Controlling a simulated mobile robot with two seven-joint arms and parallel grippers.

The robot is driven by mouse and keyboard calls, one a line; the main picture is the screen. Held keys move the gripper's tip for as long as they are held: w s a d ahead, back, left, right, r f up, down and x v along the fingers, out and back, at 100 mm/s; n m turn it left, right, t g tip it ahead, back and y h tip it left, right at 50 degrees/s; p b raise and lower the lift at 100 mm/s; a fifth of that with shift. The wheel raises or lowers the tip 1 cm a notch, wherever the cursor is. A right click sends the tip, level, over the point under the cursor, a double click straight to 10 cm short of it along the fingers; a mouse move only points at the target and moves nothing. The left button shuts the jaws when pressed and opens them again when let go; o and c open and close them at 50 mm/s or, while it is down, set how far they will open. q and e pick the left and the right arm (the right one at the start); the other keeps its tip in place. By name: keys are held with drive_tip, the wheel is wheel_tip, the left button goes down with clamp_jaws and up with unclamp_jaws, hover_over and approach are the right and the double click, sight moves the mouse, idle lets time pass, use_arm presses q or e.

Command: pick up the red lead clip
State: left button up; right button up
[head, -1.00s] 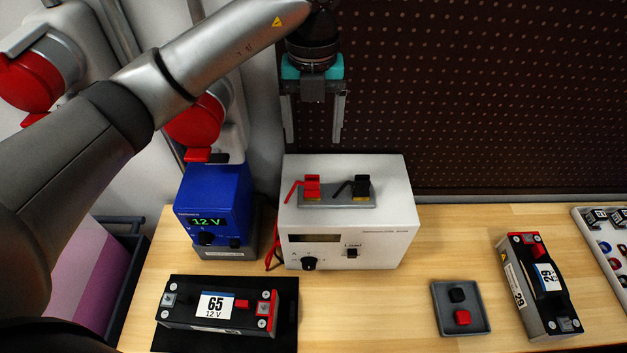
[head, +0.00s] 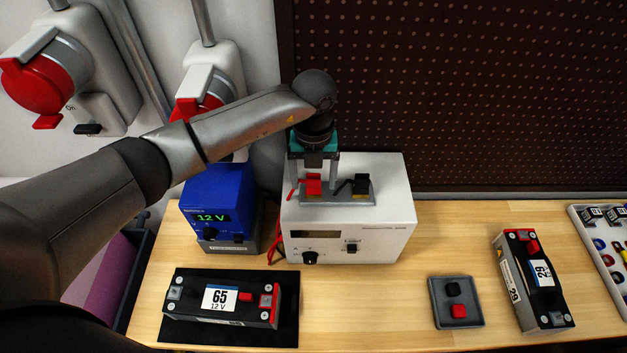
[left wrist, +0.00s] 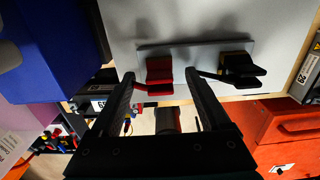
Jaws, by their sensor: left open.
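The red lead clip (head: 313,184) sits on a grey holder strip (head: 335,200) on top of the white load box. The black lead clip (head: 361,184) sits beside it to the right. My left gripper (head: 314,186) points down over the red clip, its two fingers apart on either side of it in the head view. In the left wrist view the red clip (left wrist: 160,76) shows between and beyond the open fingers (left wrist: 160,78). I cannot tell whether the fingers touch it. The black clip (left wrist: 240,68) shows right of the fingers there. My right gripper is not in view.
The white load box (head: 390,215) stands against the dark pegboard (head: 480,90). A blue 12 V unit (head: 215,195) stands to its left.

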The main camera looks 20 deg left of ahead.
use_arm(q)
drive_tip(key=shift+f, duration=0.4)
drive_tip(key=shift+c, duration=0.2)
clamp_jaws()
